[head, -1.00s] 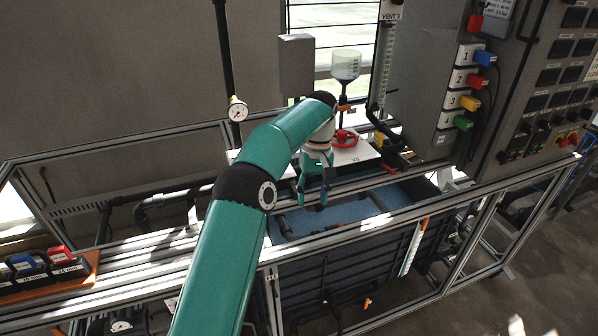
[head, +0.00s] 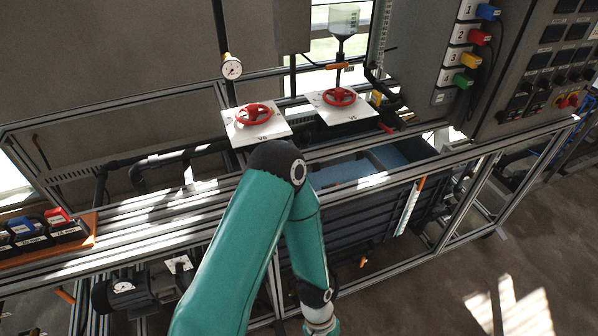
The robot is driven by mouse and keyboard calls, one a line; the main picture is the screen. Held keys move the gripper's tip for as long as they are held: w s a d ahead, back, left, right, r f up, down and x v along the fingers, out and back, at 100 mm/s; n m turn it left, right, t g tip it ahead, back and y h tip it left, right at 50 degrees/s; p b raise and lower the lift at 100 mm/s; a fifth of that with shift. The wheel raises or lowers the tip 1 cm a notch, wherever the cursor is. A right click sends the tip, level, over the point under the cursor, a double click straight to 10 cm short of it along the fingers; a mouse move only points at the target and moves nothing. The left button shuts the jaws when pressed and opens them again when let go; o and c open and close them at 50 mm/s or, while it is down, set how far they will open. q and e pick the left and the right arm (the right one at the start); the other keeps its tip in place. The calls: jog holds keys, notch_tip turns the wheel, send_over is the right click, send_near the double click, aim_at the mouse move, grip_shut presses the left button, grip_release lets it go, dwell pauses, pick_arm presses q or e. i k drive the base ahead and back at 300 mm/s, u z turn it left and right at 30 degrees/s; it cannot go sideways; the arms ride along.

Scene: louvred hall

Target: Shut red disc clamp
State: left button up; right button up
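Two red handwheels are the round red things in view. One handwheel (head: 254,114) sits on a white plate marked V6 (head: 270,138). The other handwheel (head: 339,96) sits on a white plate marked V5 (head: 363,109), to its right and slightly farther back. A small red lever (head: 386,128) shows at the right corner of the V5 plate. I cannot tell which part is the disc clamp. My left arm bends over in front of the V6 plate, and its wrist hangs down at the bottom edge. Its gripper is below the picture. My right gripper does not show.
A blue-lined tank (head: 343,171) lies behind the front rail, right of my arm. A gauge (head: 231,68) stands behind V6. Numbered blocks with coloured plugs (head: 467,35) and a control panel (head: 560,60) stand at right. A tray (head: 88,233) lies at left.

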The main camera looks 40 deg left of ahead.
aim_at(390, 132)
jog(key=z, duration=0.6)
jog(key=i, duration=0.2)
jog(key=u, duration=2.8)
jog(key=i, duration=0.15)
jog(key=u, duration=1.4)
jog(key=k, duration=1.65)
jog(key=z, duration=1.3)
jog(key=i, duration=0.65)
jog(key=z, duration=0.15)
